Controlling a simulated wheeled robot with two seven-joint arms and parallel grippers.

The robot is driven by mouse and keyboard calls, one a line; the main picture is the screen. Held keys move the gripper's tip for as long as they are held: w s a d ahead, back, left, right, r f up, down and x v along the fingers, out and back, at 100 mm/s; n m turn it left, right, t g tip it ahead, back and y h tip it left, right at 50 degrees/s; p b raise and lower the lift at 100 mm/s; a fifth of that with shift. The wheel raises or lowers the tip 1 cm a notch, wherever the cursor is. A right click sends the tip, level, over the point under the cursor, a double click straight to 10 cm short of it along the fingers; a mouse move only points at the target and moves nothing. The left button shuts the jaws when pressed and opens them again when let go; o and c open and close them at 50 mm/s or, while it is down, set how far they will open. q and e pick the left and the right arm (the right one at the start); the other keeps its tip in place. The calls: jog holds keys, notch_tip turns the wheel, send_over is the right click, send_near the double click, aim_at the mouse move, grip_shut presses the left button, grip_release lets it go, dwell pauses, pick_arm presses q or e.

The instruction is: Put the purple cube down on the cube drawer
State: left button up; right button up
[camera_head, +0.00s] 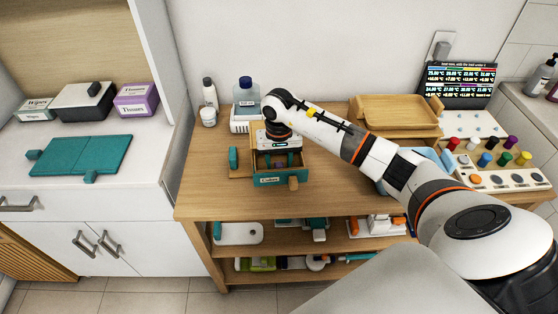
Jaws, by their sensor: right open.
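The cube drawer (279,180) is a small teal box with a white label on its front, standing out from under a wooden unit on the table. A wooden knob-like piece (293,183) sits at its front. My right gripper (280,154) is open and points down right over the drawer. Small coloured shapes show inside the drawer below the fingers, but they are too small and covered to tell which is the purple cube. My left gripper is not in view.
A white bottle (210,94) and a blue-capped bottle (246,92) stand behind the drawer. A wooden tray (398,112), a screen (458,83) and several coloured pegs are at the right. Bare tabletop (335,185) lies right of the drawer.

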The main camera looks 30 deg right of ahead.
aim_at(279, 164)
notch_tip(279, 164, up, 12)
jog(key=b, duration=0.2)
jog(key=shift+b, duration=0.4)
